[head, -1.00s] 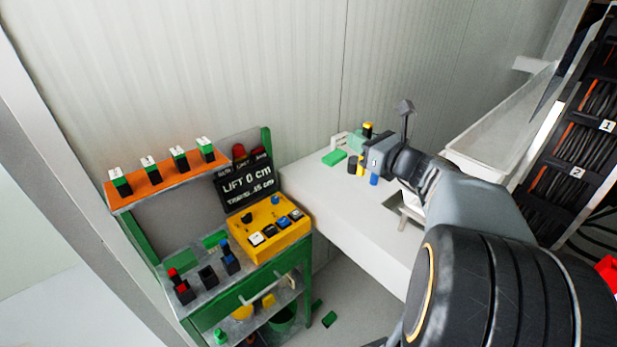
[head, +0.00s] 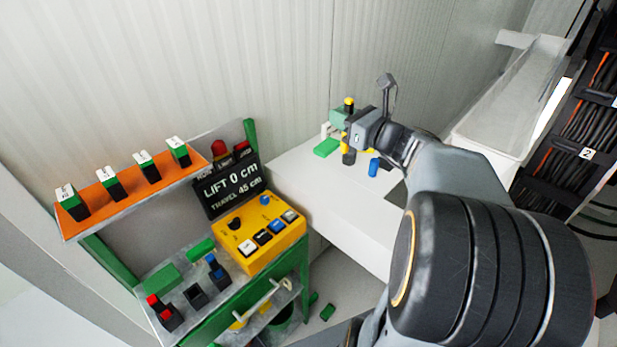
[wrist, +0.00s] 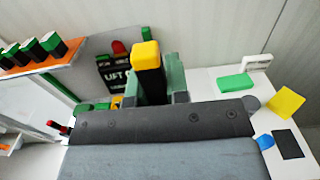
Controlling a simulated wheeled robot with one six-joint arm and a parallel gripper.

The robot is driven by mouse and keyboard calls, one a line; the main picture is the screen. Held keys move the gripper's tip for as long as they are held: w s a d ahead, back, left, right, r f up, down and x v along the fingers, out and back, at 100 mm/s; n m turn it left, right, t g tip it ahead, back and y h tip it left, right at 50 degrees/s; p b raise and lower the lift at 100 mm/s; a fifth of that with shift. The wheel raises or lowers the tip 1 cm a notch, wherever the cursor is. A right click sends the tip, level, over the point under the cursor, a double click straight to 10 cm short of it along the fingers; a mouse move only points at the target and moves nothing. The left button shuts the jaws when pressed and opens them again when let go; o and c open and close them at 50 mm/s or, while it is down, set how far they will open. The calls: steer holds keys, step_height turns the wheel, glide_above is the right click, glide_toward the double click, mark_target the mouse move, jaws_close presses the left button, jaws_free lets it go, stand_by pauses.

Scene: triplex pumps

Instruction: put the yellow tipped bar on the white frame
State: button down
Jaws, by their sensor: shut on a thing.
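The yellow tipped bar is a black bar with a yellow top (wrist: 146,58). It stands upright between the grey-green fingers of my gripper (wrist: 150,88), which is shut on it. In the head view its yellow tip (head: 349,102) shows above my gripper (head: 342,120); its lower end is hard to tell from the things behind. The white frame (wrist: 257,63) is a small white loop at the back of the white bench, right of my gripper in the wrist view. In the head view the frame (head: 326,130) is partly hidden, just left of and below my gripper.
A green block (head: 327,148) lies before the frame. Black (head: 348,157) and blue (head: 374,167) pieces stand nearby on the bench (head: 345,205), with a yellow piece (wrist: 287,103) beside them. A green cart with a yellow button box (head: 262,238) stands left. A wall rises behind.

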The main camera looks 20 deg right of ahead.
mark_target(342, 146)
steer(key=f+b, duration=0.4)
steer(key=f, duration=0.1)
steer(key=f+b, duration=0.2)
steer(key=shift+w+f+b, duration=0.3)
steer(key=shift+w, duration=0.05)
steer(key=shift+w+a+f+p, duration=0.1)
steer(key=shift+w+f+p, duration=0.5)
steer(key=shift+w+f, duration=2.75)
steer(key=shift+w+a+f+p, duration=0.1)
steer(key=shift+w+f+p, duration=0.5)
steer(key=shift+w+f, duration=2.75)
steer(key=shift+w+r, duration=0.1)
steer(key=shift+w, duration=0.1)
steer(key=c, duration=1.6)
jaws_free()
steer(key=o, duration=0.5)
